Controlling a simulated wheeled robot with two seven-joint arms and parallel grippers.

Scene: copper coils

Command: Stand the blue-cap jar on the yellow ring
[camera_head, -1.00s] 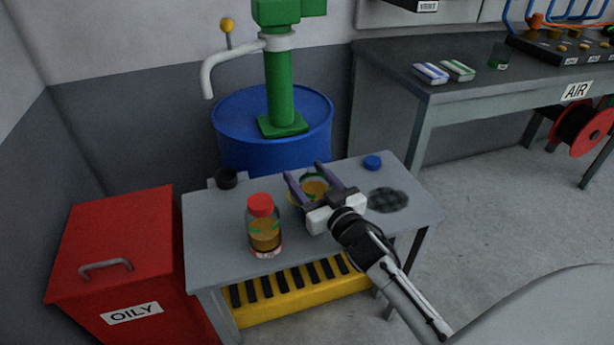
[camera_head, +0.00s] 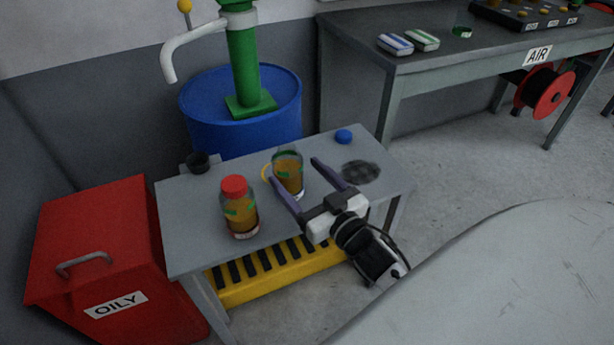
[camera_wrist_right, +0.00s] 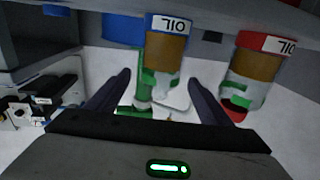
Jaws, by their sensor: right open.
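The jar (camera_head: 289,176) of amber liquid with green marks stands upright on the grey side table, its top looking open. It also shows upside down in the right wrist view (camera_wrist_right: 167,62). A blue cap (camera_head: 344,136) lies apart at the table's back right. The yellow ring (camera_head: 265,173) shows only as an arc at the jar's left; the jar hides the rest, so I cannot tell how well it sits on it. My right gripper (camera_head: 293,171) is open, fingertips close to the jar, palm at the front right. My left gripper is not in view.
A red-capped jar (camera_head: 239,208) stands left of the task jar on the table (camera_head: 185,235). A black cup (camera_head: 198,163) is at the back left, a dark round patch (camera_head: 361,172) at the right. A blue drum (camera_head: 200,120) stands behind, a red bin (camera_head: 100,250) left.

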